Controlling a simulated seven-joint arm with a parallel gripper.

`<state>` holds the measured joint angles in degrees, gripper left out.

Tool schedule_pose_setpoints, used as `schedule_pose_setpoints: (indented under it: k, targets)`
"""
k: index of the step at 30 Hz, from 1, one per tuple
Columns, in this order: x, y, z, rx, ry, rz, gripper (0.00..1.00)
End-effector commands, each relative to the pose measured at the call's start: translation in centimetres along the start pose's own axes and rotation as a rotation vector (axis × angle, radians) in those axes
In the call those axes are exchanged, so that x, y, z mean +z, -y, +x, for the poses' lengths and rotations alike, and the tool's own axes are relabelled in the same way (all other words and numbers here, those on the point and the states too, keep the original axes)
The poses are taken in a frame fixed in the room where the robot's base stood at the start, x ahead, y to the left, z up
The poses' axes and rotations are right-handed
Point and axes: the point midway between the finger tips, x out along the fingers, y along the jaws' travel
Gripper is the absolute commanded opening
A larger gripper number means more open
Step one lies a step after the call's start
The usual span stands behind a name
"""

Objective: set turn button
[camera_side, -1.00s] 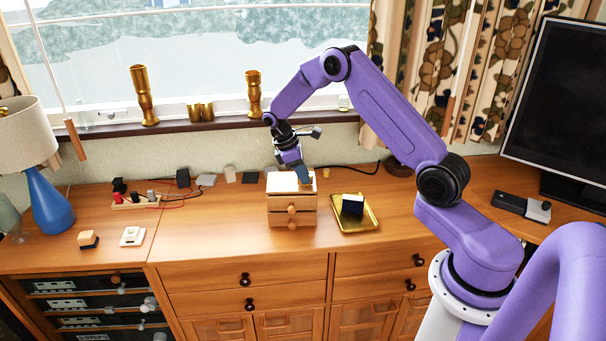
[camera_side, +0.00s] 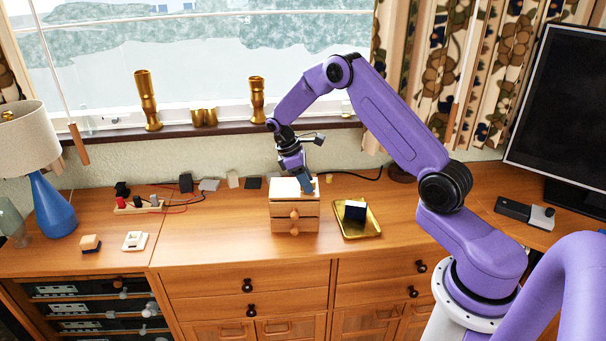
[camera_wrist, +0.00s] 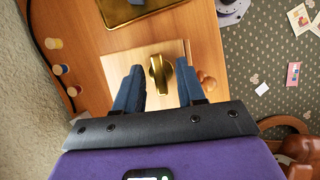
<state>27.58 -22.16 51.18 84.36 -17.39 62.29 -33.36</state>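A brass turn button (camera_wrist: 160,75), an elongated bar on a round base, sits on the pale top of a small wooden drawer box (camera_side: 294,212). In the wrist view its bar runs roughly up and down the picture. My gripper (camera_wrist: 160,88) is open, with one blue finger on each side of the button and a visible gap to both. In the side view my gripper (camera_side: 307,188) is low over the box top, pointing down, and it hides the button there. I cannot tell how high the fingertips are above the top.
A gold tray (camera_side: 374,230) with a dark block (camera_side: 355,210) stands right of the box. A power strip with red leads (camera_side: 138,207), a white switch (camera_side: 135,241) and a small two-tone block (camera_side: 90,244) lie to the left. The counter between is clear.

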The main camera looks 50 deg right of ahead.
Motion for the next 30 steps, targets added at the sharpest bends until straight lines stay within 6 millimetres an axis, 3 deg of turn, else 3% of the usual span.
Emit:
schedule_pose_setpoints:
  k: [8,24,30]
  targets:
    - [-0.1,-0.1,-3.4,0.005,-0.004,-0.001,0.39]
    - [-0.1,0.0,-14.5,0.002,-0.003,0.001,0.39]
    - [-0.1,0.0,-16.6,0.0,-0.001,0.001,0.39]
